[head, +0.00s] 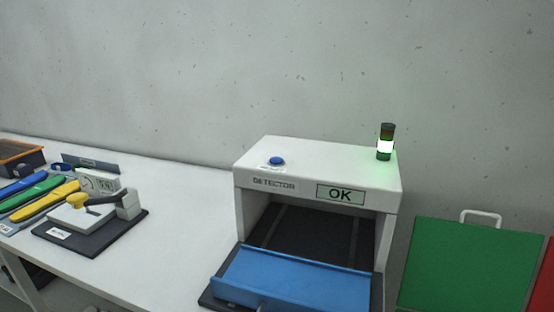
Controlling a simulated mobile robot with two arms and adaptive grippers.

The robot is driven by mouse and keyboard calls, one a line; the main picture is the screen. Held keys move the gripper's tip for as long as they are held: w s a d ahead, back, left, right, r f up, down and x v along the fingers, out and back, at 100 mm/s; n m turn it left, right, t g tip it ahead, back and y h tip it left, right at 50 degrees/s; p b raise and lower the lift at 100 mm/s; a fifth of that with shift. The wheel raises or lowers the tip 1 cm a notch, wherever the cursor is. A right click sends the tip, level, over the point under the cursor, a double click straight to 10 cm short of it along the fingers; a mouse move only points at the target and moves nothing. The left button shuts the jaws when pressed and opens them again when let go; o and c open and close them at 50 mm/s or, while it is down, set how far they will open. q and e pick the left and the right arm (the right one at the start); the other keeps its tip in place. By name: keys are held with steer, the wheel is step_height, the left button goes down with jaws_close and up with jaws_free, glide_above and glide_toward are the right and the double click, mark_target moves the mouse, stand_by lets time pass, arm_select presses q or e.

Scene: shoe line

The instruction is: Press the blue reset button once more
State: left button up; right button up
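The blue reset button (277,160) sits on top of the white detector (318,165), near its left side. A small white label lies in front of the button. The detector's front display (341,194) reads OK. A signal light (385,144) on the right of its top glows green. Neither of my grippers shows in the head view, and nothing covers the button.
A blue tray (290,280) lies at the detector's open mouth. A green panel (450,265) with a white handle stands at right, beside a red one (543,280). Coloured insole-like pieces and a dark-based device (95,238) occupy the left table. Table (185,205) between is clear.

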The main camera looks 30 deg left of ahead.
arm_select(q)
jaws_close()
